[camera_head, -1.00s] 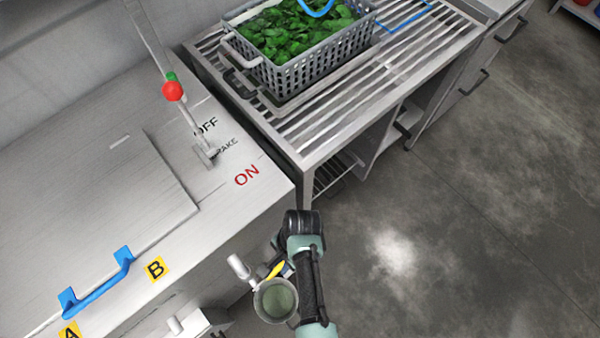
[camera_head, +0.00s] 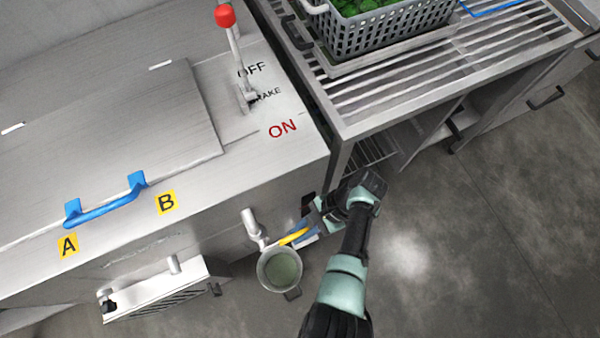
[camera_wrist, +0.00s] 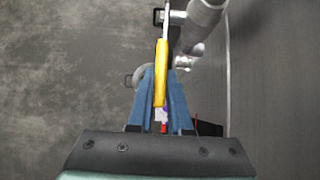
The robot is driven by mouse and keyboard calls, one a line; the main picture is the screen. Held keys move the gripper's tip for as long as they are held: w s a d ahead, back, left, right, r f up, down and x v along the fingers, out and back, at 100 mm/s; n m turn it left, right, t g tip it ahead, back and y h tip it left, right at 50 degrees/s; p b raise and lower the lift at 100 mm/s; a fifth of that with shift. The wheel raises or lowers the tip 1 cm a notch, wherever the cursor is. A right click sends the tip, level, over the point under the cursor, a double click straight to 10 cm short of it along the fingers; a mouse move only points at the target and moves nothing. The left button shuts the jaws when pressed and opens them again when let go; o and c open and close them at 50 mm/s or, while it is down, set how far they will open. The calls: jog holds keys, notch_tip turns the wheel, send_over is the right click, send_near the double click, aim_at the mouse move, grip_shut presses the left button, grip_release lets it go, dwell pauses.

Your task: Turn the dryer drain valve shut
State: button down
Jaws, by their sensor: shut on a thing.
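The drain valve's yellow handle (camera_head: 294,237) sticks out to the right beside the grey drain pipe (camera_head: 250,223), low on the dryer's front. My gripper (camera_head: 309,229) comes in from the right with its blue fingers at the handle's outer end. In the wrist view the yellow handle (camera_wrist: 161,62) runs between the two blue fingers, which are shut on it. The grey pipe (camera_wrist: 204,18) shows there at the top right. The valve body is partly hidden.
A round container with greenish liquid (camera_head: 284,268) is below the pipe. The steel dryer top (camera_head: 120,110) carries a blue handle (camera_head: 105,205) and a red-knobbed lever (camera_head: 225,17). A slatted table (camera_head: 400,95) with a basket of greens (camera_head: 385,40) stands right. Floor is clear at lower right.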

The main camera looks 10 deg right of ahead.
jog(key=shift+f, duration=0.1)
jog(key=c, duration=0.8)
grip_release()
jog(key=shift+c, duration=0.2)
jog(key=p+v, duration=0.1)
jog(key=v, duration=1.2)
